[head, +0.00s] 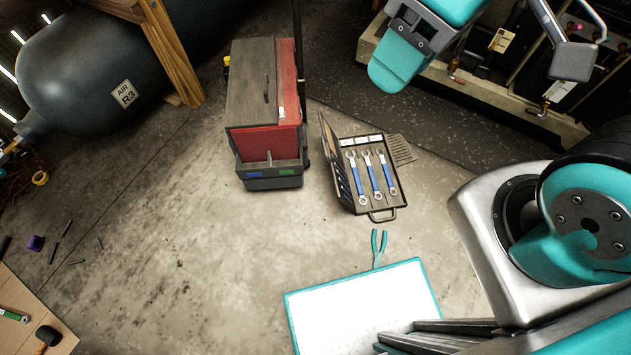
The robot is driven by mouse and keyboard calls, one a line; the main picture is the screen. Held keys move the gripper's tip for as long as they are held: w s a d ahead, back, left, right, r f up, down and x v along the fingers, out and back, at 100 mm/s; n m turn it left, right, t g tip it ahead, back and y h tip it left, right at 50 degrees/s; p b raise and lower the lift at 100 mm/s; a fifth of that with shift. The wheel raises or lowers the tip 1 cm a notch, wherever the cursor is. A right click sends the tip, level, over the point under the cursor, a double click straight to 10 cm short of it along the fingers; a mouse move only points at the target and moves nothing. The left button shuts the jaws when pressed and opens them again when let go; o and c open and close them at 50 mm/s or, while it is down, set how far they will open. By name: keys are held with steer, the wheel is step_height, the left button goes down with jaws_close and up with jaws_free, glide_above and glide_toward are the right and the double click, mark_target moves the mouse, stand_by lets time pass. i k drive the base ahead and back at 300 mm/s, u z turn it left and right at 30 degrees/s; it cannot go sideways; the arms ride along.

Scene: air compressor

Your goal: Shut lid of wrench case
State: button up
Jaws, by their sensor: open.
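The wrench case (385,212) lies open on the concrete floor right of the picture's middle. Its tray holds several blue-handled wrenches (374,180), with pale labels along the far edge and a carry handle at the near edge. The case lid (327,150) stands raised along the tray's left side, seen nearly edge-on, with dark tools along its inner face. Teal and grey parts of my arm show at the upper right and right, apart from the case in the picture.
A red and grey toolbox (265,90) stands just left of the case. Teal pliers (379,247) lie near the white, teal-edged panel (360,295). A dark air tank (85,75) is at upper left. The floor at left and middle is mostly clear.

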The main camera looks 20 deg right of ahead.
mark_target(331, 148)
steer(key=u, duration=0.4)
steer(key=k, duration=0.85)
steer(key=z, duration=0.2)
steer(key=i, duration=0.7)
steer(key=z, duration=0.15)
steer(key=k, duration=0.6)
steer(key=u, duration=0.8)
steer(key=i, duration=1.35)
steer(key=z, duration=0.8)
